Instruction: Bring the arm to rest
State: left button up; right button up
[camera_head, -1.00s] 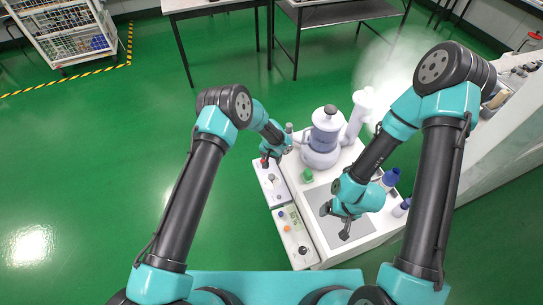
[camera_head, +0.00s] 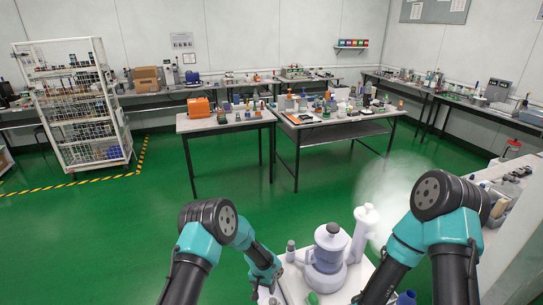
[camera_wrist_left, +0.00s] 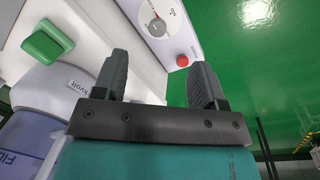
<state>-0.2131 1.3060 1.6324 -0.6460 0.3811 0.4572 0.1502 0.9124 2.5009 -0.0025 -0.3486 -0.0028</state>
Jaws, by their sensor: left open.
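My left arm comes in from the lower left in the head view, and its gripper (camera_head: 271,287) is low at the picture's bottom edge, left of the white jug-like vessel (camera_head: 326,258). In the left wrist view the two dark fingers (camera_wrist_left: 158,78) stand wide apart with nothing between them.
A tall white bottle (camera_head: 361,232) stands behind the vessel. A white counter (camera_head: 515,195) is at the right. Workbenches (camera_head: 225,122) and a wire cage cart (camera_head: 80,110) stand farther back. Green floor is clear at left.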

pick_arm(q)
jog(key=s+a+r+n+h, duration=0.1)
jog(key=s+a+r+n, duration=0.1)
jog(key=s+a, duration=0.4)
jog(key=s+a+r+n+t, duration=0.1)
jog(key=s+a+r+n, duration=0.1)
jog(key=s+a, duration=0.5)
jog(key=s+a+r+n+h, duration=0.1)
jog(key=s+a+r, duration=0.3)
jog(key=s, duration=1)
jog(key=shift+s+a+n+h, duration=0.25)
jog(key=shift+a+n, duration=0.35)
jog(key=shift+a, duration=0.65)
jog(key=shift+w+r, duration=0.1)
dwell(4.0)
